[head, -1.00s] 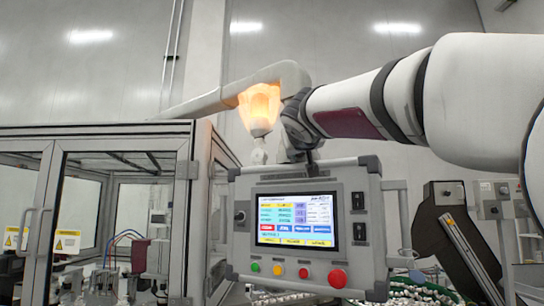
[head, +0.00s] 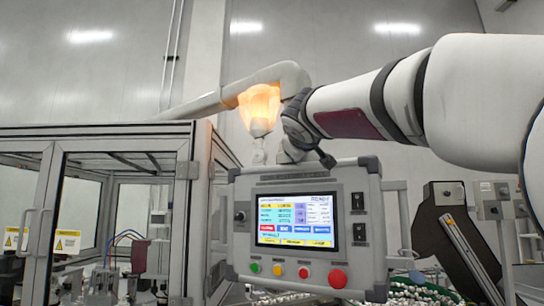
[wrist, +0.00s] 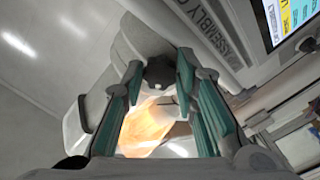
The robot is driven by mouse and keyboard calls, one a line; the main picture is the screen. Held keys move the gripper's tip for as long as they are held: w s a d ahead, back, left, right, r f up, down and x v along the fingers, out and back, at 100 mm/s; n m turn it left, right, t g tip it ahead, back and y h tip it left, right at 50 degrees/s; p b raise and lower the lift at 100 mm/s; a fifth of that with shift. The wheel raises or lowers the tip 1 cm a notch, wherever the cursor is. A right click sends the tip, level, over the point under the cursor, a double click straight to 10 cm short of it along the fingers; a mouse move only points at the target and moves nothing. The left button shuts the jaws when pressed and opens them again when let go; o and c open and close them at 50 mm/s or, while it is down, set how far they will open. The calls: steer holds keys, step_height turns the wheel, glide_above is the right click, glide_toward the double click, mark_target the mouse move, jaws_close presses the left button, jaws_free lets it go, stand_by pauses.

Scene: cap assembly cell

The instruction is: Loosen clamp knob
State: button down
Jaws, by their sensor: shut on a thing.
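The clamp knob (wrist: 159,72) is dark and round in the wrist view, set against the grey support of the control panel (head: 300,222). My gripper (wrist: 161,67) has its green-padded fingers on either side of the knob, with the tips closed on it. In the head view my gripper is partly hidden above the panel; a dark finger part (head: 325,158) shows at the panel's top edge. The knob cannot be made out in the head view.
A glowing orange lamp (head: 259,106) is close to my wrist, below a thick pale pipe (head: 215,100). A framed glass enclosure (head: 120,215) stands at left. The panel has a lit screen and several coloured buttons below it.

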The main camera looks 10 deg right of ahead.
stand_by(0.3)
steer(key=c, duration=1.3)
jaws_free()
steer(key=shift+s, duration=0.1)
steer(key=v, duration=1.1)
steer(key=shift+s+a, duration=0.2)
steer(key=shift+s, duration=0.2)
